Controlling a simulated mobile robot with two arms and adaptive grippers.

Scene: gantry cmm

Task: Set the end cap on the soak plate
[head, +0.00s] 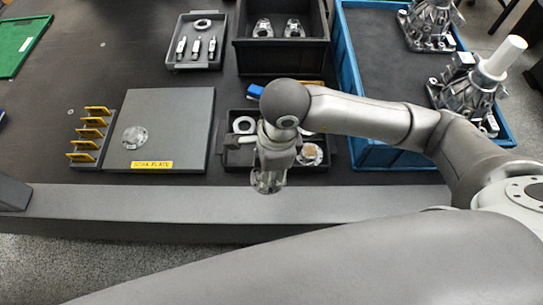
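The soak plate (180,115) is a flat grey slab with a yellow label, left of centre in the head view. A round silver flanged part (135,137), which looks like an end cap, lies on its left half. My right gripper (268,183) points down at the near side of a black parts tray, right of the plate and apart from it. Its fingertips are small and cluttered, so I cannot tell whether they hold something. Another round part (311,154) with a tan centre lies in the tray, partly near my arm. My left gripper is not in view.
The black parts tray (228,157) also holds a pale ring (244,125). A yellow-tabbed rack (91,134) stands left of the plate. Behind are a small grey tray (180,65), a black bin (270,60) and a blue-rimmed tray (375,157) with metal assemblies. A grey beam (130,203) runs along the front.

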